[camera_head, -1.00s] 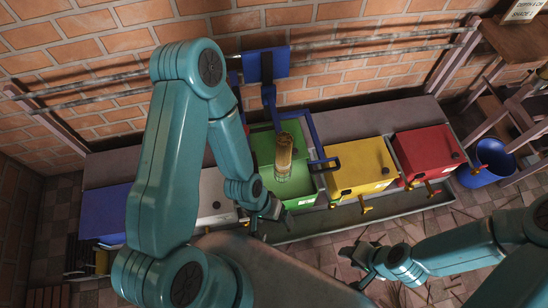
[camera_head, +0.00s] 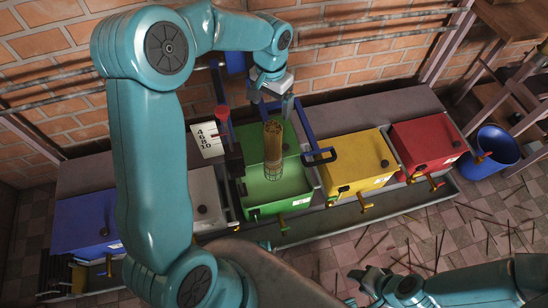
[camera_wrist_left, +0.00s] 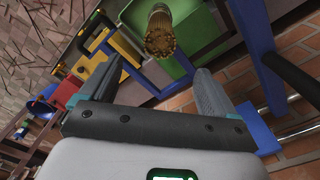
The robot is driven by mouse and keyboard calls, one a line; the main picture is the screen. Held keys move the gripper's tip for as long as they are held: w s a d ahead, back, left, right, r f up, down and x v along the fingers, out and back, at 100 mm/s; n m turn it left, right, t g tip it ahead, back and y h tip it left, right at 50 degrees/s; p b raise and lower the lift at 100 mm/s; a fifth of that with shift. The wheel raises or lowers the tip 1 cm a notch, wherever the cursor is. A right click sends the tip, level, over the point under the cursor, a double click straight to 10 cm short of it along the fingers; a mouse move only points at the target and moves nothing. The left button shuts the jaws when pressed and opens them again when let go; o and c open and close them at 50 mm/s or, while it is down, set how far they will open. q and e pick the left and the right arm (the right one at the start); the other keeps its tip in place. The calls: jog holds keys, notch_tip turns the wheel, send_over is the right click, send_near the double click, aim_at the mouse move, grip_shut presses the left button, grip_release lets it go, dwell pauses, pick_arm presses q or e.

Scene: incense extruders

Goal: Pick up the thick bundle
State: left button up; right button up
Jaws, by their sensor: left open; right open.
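The thick bundle (camera_head: 272,147) is a brown bunch of sticks standing upright in a wire holder in the open green box (camera_head: 280,190). In the left wrist view the bundle (camera_wrist_left: 160,32) shows its stick ends, beyond the fingertips and near the top edge. My left gripper (camera_head: 271,108) is open and empty, above and behind the bundle. Its two fingers (camera_wrist_left: 155,75) spread in the left wrist view, with the bundle apart from them. My right gripper (camera_head: 368,285) is open low at the right, far from the bundle.
Blue (camera_head: 88,222), yellow (camera_head: 355,162) and red (camera_head: 427,143) boxes stand along the trough. A blue tubular frame (camera_head: 318,155) rises beside the green box. A number card (camera_head: 207,140) is left of it. A blue bucket (camera_head: 490,152) stands far right. Sticks litter the floor.

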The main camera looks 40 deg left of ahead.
aim_at(271, 129)
pick_arm(q)
notch_tip(271, 129, down, 10)
jog(key=shift+s+a+b, duration=0.1)
jog(key=shift+a+b, duration=0.05)
jog(key=shift+b, duration=0.65)
jog(key=f, duration=0.3)
jog(key=f+b, duration=0.1)
jog(key=f, duration=0.2)
jog(key=shift+w, duration=0.2)
jog(key=shift+d+r, duration=0.15)
jog(key=shift+d, duration=0.05)
grip_shut()
jog(key=shift+r, duration=0.15)
